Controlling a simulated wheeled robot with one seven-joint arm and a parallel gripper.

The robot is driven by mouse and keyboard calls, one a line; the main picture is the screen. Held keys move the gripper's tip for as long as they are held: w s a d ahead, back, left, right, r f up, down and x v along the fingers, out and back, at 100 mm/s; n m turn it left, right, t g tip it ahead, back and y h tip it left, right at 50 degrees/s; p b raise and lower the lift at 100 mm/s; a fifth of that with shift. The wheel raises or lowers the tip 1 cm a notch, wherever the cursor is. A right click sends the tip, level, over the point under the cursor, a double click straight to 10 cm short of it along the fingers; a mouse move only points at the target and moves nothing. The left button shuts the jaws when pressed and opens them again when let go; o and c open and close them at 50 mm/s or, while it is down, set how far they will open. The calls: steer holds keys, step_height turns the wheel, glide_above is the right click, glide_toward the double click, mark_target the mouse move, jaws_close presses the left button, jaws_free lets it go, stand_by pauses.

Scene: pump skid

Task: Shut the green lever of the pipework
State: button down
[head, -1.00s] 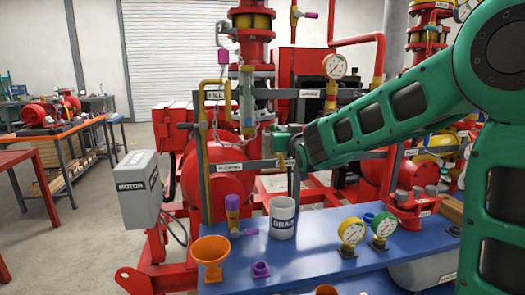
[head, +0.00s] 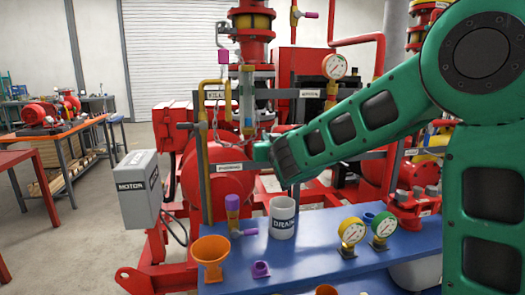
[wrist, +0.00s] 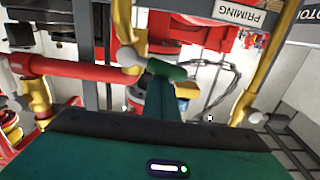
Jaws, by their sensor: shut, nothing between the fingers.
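The green lever (wrist: 168,70) shows in the wrist view as a short green grip beside a pale rounded fitting (wrist: 128,56). My gripper (wrist: 160,92) is shut and empty, with its fingertips right at the lever in that view. I cannot tell whether they touch it. In the head view my gripper (head: 262,151) is in front of the pipework, just right of the yellow upright pipe. There the lever is hidden or cannot be told apart from my green hand.
A PRIMING label (wrist: 238,14) and a yellow pipe (wrist: 258,85) are close by in the wrist view. A red pipe (wrist: 75,68) runs at the left. Below, the blue bench (head: 300,262) holds a DRAIN mug (head: 282,222), an orange funnel (head: 211,256) and gauges (head: 352,232).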

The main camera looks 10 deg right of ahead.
steer(key=shift+a+f, duration=0.25)
steer(key=shift+f, duration=0.3)
steer(key=shift+r, duration=0.7)
steer(key=s, duration=0.9)
